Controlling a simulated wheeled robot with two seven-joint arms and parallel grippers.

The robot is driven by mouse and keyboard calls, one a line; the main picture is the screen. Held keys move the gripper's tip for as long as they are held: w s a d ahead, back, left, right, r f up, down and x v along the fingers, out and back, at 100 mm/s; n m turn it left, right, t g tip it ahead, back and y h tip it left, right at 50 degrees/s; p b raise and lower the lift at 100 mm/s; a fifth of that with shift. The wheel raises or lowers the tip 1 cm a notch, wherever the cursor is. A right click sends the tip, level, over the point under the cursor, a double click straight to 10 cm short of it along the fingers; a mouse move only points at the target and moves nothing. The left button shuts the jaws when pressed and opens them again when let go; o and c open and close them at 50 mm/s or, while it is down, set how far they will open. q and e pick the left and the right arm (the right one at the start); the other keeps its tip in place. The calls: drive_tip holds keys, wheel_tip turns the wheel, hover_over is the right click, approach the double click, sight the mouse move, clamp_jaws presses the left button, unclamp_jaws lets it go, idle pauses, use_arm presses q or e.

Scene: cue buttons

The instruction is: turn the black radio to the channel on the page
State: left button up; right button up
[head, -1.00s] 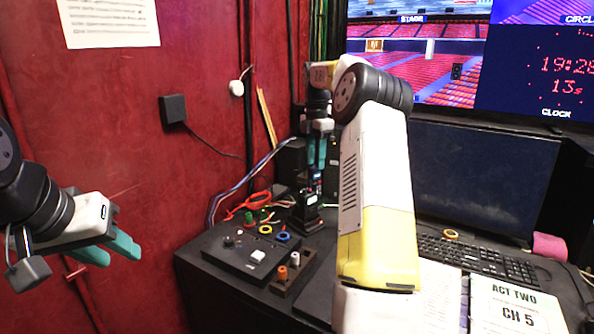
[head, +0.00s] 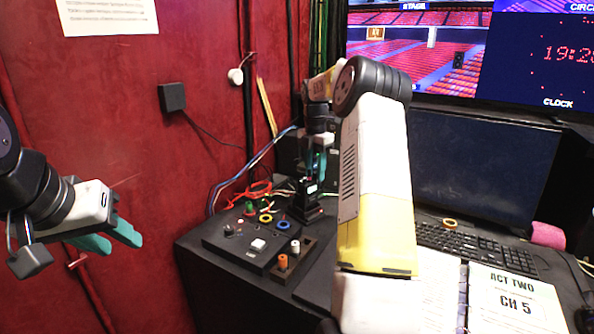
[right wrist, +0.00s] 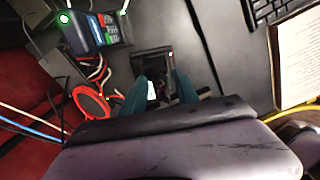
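The page (head: 515,300) at the lower right reads "ACT TWO" and "CH 5". The black radio (head: 304,203) stands upright on the desk, below and partly behind my right gripper (head: 318,163). The right gripper's teal fingers point down at the radio's top. In the right wrist view the fingers (right wrist: 165,85) sit apart on both sides of a dark body with a small pale patch; whether they touch it is unclear. The radio's channel is not legible. My left gripper (head: 108,238) is open and empty at the left, in front of the red wall.
A control box (head: 235,247) with knobs and a white button, and a block with orange and white plugs (head: 290,257), stand on the desk. A device with a blue label (right wrist: 90,30) and a red cable loop (right wrist: 90,102) lie nearby. A keyboard (head: 480,250) is at right.

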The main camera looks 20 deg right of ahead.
drive_tip(key=shift+c, duration=0.5)
clamp_jaws()
drive_tip(key=m, duration=0.3)
drive_tip(key=shift+o, duration=0.5)
unclamp_jaws()
